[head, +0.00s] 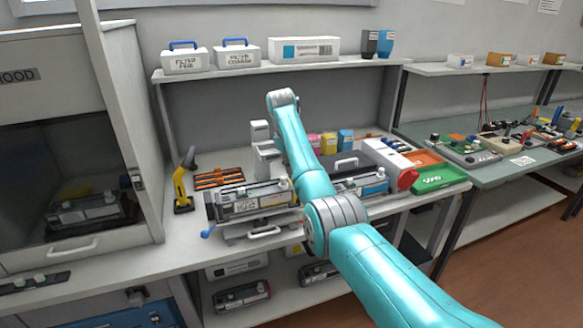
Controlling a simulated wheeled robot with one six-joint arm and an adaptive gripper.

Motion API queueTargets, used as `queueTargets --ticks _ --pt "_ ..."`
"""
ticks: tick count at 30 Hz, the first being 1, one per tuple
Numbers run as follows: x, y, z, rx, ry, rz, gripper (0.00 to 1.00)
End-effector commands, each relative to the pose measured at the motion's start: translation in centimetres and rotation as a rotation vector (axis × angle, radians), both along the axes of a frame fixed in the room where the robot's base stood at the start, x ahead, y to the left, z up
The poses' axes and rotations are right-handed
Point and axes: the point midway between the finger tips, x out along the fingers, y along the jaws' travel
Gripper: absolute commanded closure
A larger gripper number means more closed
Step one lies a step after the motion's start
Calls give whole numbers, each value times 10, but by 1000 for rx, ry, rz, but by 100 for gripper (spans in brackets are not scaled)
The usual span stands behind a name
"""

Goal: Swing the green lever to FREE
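I cannot make out a green lever in this view. A toner cartridge (252,200) with a pale label lies in a grey cradle on the bench, left of my forearm. A small blue lever end (208,231) sticks out at the cradle's left front. A second, similar cartridge (362,183) lies right of my forearm, partly covered by it. My teal arm reaches from the lower right over the bench. I cannot make out my gripper; its fingers do not show, and my forearm covers part of the bench.
A yellow-and-black tool (182,188) and an orange rack (219,177) stand at the left. A green tray (440,180) and an orange tray (422,158) lie at the right. A hood (70,160) closes the left side. A shelf (310,68) runs above.

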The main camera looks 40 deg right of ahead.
Motion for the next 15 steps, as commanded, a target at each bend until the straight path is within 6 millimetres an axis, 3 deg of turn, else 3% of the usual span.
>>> queueTargets --ticks 15 --pt "1 -5 1 0 2 -211 100"
